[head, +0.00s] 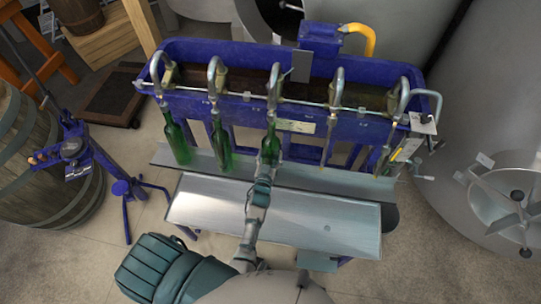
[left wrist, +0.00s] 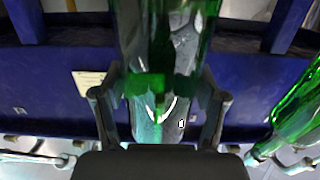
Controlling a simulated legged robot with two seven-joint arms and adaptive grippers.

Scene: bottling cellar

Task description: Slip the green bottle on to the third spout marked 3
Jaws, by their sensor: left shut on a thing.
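The green bottle (head: 271,143) stands roughly upright below the third spout (head: 273,84), its neck in line with it. I cannot tell whether the spout tip is inside the mouth. My left gripper (head: 267,163) is shut on this bottle from the front. In the left wrist view the gripper (left wrist: 160,100) has a finger on each side of the green bottle (left wrist: 160,45), whose glass fills the middle. The bottle's mouth is hidden there. My right gripper is not in view. No number mark is readable.
Two green bottles (head: 178,142) (head: 221,146) hang at the first and second spouts on the blue filler (head: 210,108). The fourth spout (head: 337,88) is bare. A metal shelf (head: 290,215) lies in front. A blue stand (head: 122,187) is at the left.

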